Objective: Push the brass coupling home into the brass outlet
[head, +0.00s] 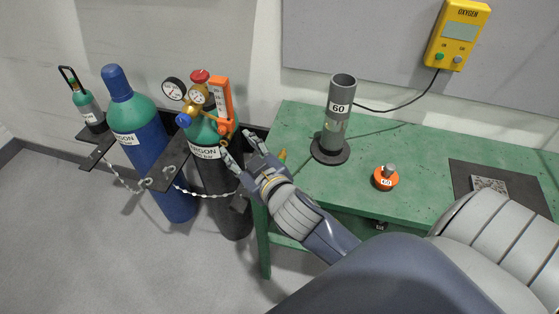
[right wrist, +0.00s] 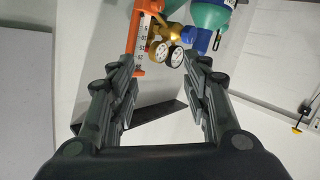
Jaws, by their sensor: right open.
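My right gripper (head: 242,151) is open and empty in the head view, in front of the dark argon cylinder (head: 217,180), below its gauges. In the right wrist view its two fingers (right wrist: 162,68) stand apart, with the brass regulator (right wrist: 172,32) and gauges beyond them. The regulator (head: 190,107) sits on top of that cylinder, beside an orange flowmeter (head: 222,98). A small brass part (head: 227,143) shows below the flowmeter, close to the fingertips; I cannot tell whether it is the coupling or the outlet. My left gripper is out of view.
A blue cylinder (head: 148,147) stands to the left, with a chain (head: 195,194) across the front. The green bench (head: 290,125) holds a grey tube (head: 338,103), an orange weight (head: 386,178) and a dark mat (head: 470,172). A yellow oxygen monitor (head: 458,32) hangs above.

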